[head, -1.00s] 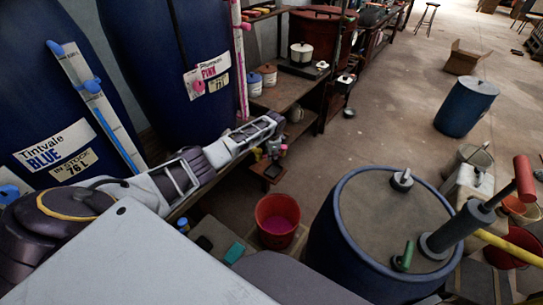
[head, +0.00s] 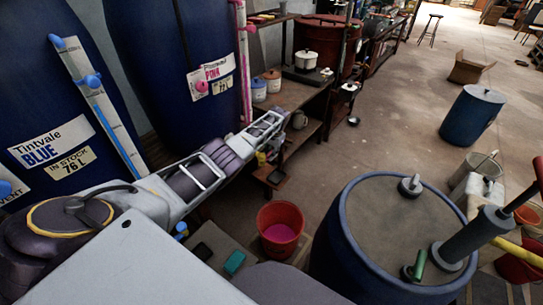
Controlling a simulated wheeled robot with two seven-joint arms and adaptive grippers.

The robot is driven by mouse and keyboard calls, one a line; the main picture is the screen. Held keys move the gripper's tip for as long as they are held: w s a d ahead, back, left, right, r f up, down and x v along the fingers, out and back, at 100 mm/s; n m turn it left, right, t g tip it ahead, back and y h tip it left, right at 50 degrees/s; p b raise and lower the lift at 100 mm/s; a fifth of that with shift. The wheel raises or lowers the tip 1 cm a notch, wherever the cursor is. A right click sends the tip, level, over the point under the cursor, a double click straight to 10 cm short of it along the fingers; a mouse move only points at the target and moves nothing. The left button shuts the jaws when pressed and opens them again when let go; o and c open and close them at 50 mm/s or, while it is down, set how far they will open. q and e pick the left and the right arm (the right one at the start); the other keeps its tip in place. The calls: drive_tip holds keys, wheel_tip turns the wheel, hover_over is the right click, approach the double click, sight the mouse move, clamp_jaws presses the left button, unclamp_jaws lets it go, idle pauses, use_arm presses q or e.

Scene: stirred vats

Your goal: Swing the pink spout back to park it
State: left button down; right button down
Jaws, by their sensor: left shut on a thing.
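The pink vat is the dark blue barrel (head: 160,45) with the "PINK" label (head: 217,70), behind my left arm in the head view. A pink knob (head: 201,86) sits by its label. My left arm reaches from the lower left to below the vat's right side. My left gripper (head: 267,154) is at its far end, small and partly hidden by the arm. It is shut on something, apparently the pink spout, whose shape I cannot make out. My right gripper is not in view.
The blue vat (head: 40,85) stands at left. A shelf (head: 272,97) with jars and a white pot (head: 306,60) is beyond the gripper. A large blue drum (head: 335,245) with a grey pump (head: 478,228) fills the lower right.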

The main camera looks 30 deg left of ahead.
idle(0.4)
use_arm(q)
drive_tip(key=c, duration=1.2)
unclamp_jaws()
drive_tip(key=shift+c, duration=0.2)
drive_tip(key=shift+r, duration=0.2)
wheel_tip(320, 180, up, 11)
drive_tip(key=d, duration=0.2)
drive_tip(key=shift+r, duration=0.15)
drive_tip(key=shift+s+d, duration=0.1)
drive_tip(key=shift+d, duration=0.05)
